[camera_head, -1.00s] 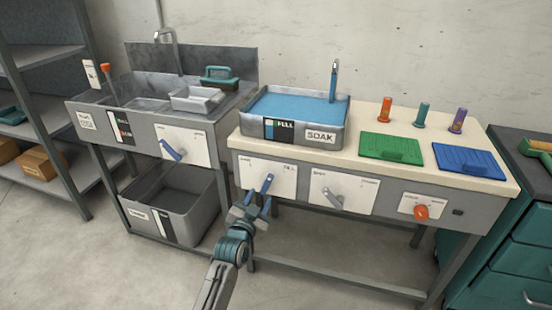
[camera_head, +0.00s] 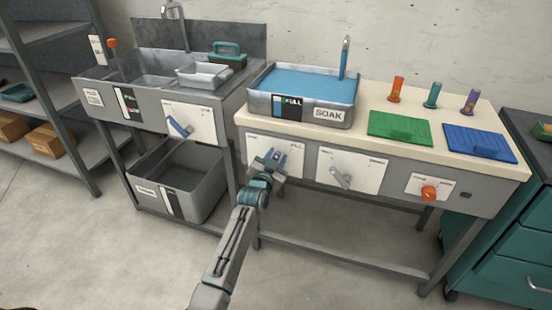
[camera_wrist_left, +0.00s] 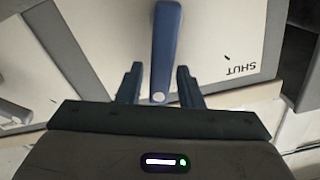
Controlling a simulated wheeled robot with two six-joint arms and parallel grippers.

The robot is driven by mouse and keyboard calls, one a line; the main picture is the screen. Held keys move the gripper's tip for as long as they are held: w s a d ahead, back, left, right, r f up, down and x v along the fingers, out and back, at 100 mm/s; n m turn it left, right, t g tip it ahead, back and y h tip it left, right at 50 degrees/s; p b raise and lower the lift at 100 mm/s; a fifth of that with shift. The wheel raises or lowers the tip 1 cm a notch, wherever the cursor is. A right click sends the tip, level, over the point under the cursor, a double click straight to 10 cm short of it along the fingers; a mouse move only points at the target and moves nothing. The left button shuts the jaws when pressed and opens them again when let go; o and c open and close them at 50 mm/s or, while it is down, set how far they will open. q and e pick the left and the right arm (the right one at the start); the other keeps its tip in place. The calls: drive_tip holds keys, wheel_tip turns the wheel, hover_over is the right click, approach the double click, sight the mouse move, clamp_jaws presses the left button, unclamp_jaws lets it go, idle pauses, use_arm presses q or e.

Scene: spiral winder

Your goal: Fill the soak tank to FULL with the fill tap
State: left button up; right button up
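The grey soak tank (camera_head: 333,117) stands on the bench, with blue water (camera_head: 310,84) close to its rim. A gauge marked FULL (camera_head: 290,104) is on its front; its exact reading is too small to tell. Below is the fill tap's white panel (camera_head: 296,168). Its blue lever (camera_wrist_left: 166,40) shows in the left wrist view, with the word SHUT (camera_wrist_left: 242,70) on the panel. My left gripper (camera_head: 268,158) is at this panel, fingers open; the wrist view shows the fingers (camera_wrist_left: 159,70) apart, one on each side of the lever's end. My right gripper is out of view.
A second lever panel (camera_head: 362,178) and an orange knob (camera_head: 429,193) are to the right on the bench front. The sink unit (camera_head: 150,110) with its own blue lever (camera_head: 180,128) stands left. Green (camera_head: 400,125) and blue (camera_head: 475,140) trays lie on the bench.

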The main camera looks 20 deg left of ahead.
use_arm(q)
clamp_jaws()
